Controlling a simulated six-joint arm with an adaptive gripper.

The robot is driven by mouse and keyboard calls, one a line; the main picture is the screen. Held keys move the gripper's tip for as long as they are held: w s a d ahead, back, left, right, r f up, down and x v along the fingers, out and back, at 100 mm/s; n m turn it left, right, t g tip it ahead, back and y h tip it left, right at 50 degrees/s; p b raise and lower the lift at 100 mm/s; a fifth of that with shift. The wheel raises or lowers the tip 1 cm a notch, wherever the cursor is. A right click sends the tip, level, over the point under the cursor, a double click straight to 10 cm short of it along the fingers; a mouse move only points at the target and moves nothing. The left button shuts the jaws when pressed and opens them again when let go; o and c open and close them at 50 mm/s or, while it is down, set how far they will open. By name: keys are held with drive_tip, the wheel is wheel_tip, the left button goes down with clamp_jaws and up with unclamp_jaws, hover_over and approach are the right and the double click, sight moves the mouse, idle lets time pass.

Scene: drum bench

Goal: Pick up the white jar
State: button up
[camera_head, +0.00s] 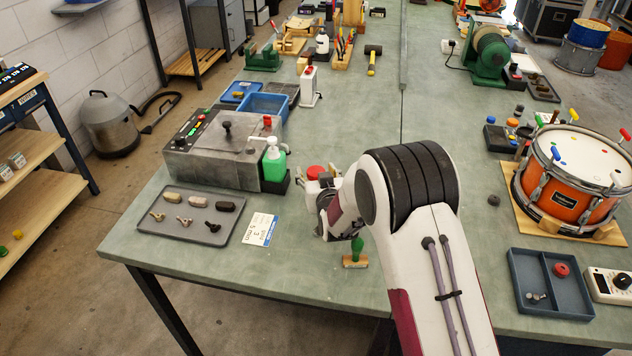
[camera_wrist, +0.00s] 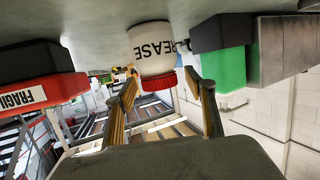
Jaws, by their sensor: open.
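The white jar (camera_wrist: 153,48) has a red lid (camera_wrist: 158,82) and dark lettering that reads "REASE" where it shows. In the wrist view it appears upside down, with its lid between the two tan fingers of my gripper (camera_wrist: 160,77). The fingers are spread, with a gap visible on each side of the lid. In the head view the red lid (camera_head: 315,172) shows by my gripper (camera_head: 314,180), near the table's front, and most of the jar is hidden. I cannot tell whether any finger touches the jar.
A green pump bottle (camera_head: 273,160) stands in a black holder left of the jar, beside a grey machine (camera_head: 222,150). A grey tray (camera_head: 190,222) with small parts lies front left. A green-handled brush (camera_head: 356,250) stands close in front of my gripper.

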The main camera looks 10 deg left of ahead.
drive_tip(key=shift+w+a, duration=0.1)
drive_tip(key=shift+w, duration=0.1)
idle(0.4)
drive_tip(key=c, duration=1.4)
drive_tip(key=shift+o, duration=0.2)
drive_tip(key=shift+r, duration=0.15)
drive_tip(key=shift+r, duration=4.85)
